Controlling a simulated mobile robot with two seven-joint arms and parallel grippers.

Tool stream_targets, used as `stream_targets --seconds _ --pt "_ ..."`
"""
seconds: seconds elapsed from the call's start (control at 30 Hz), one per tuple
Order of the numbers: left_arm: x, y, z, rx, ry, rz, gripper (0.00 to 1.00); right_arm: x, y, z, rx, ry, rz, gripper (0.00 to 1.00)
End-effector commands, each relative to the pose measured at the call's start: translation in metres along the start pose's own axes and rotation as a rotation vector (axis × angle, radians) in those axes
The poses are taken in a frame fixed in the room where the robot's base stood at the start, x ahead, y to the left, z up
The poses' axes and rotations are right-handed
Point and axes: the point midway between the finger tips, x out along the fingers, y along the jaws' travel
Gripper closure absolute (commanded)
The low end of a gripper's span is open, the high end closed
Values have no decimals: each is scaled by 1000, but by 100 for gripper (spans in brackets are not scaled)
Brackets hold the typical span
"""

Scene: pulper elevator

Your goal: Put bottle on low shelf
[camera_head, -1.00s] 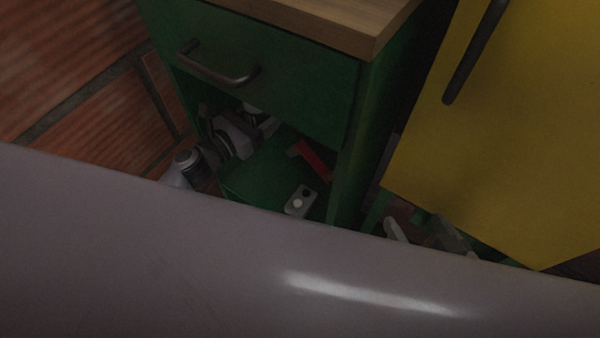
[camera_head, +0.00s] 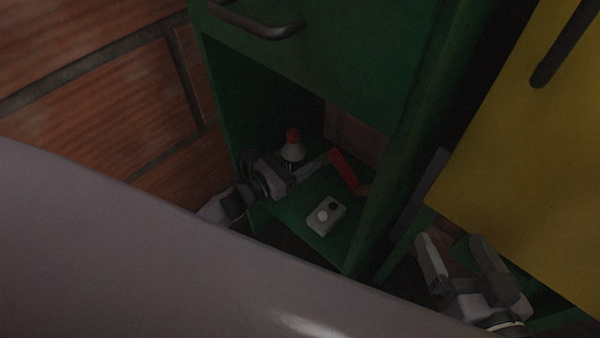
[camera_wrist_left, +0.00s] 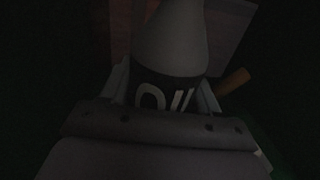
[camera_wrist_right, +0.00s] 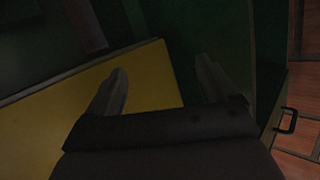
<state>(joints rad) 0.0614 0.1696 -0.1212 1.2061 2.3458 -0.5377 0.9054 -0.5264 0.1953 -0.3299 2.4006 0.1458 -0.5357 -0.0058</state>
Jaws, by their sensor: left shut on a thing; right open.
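The bottle (camera_head: 292,152) is pale with a conical top and a red tip. It is inside the low open compartment of the green cabinet, over the low shelf (camera_head: 292,212). My left gripper (camera_head: 290,172) is shut on the bottle. In the left wrist view the bottle (camera_wrist_left: 172,40) stands between the fingers, with a dark label reading "OIL" in part. I cannot tell whether its base touches the shelf. My right gripper (camera_head: 462,262) is open and empty, below the yellow door. Its spread fingers also show in the right wrist view (camera_wrist_right: 162,88).
A small grey box with two round knobs (camera_head: 326,215) and a red-handled tool (camera_head: 343,168) lie on the low shelf. The green drawer (camera_head: 310,60) is above the opening. A yellow door (camera_head: 520,150) is at the right.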

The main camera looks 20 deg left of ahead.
Motion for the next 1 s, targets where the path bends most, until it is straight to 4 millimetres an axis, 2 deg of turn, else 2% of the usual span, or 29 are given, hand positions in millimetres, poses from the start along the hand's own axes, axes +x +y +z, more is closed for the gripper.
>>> stream_targets --seconds 0.1,0.23,0.7,0.73,0.77,0.8,1.0 --pt "0 0 -22 -1 1 1 78 -4 5 5 -46 29 18 14" --pt "0 0 -37 0 0 0 78 -8 8 3 -95 59 36 14" --pt "0 0 -42 -1 0 1 78 -11 9 -1 -114 72 44 14" --pt "0 0 -42 0 1 0 30 -11 9 -1 -113 72 44 14" --pt "0 0 -42 0 1 0 20 -11 9 -1 -113 72 44 14" --pt "0 0 -42 0 2 0 14 -11 9 -1 -113 72 44 14" --pt "0 0 -42 0 2 1 14 -11 9 -2 -113 73 44 14"
